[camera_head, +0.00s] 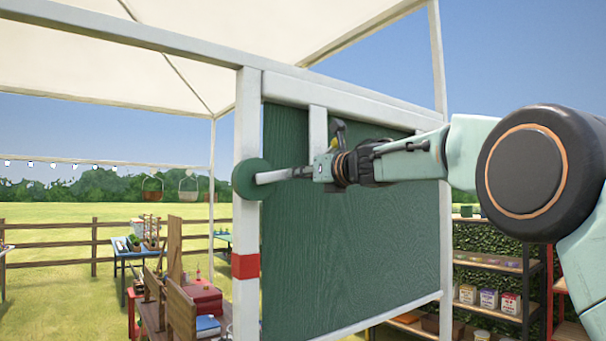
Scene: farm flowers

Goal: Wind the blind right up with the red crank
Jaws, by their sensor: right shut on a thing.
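The blind (335,245) is a large dark green sheet hanging in a pale frame, covering nearly the whole opening down to its lower bar. A round green hub (251,180) sits on the pale post at the blind's left edge. A flat silver crank arm (278,175) runs from the hub to the right, almost level. My right gripper (318,168) is shut at the outer end of this arm, in front of the blind. Its fingers hide the crank's handle, so I cannot see any red on it. My left gripper is not in view.
A red band (245,266) marks the pale post (247,115) below the hub. A wooden bench (182,310) with a red box (204,299) stands at lower left. Shelves (490,262) with several pots stand at right. Open grass and a fence (65,246) lie behind.

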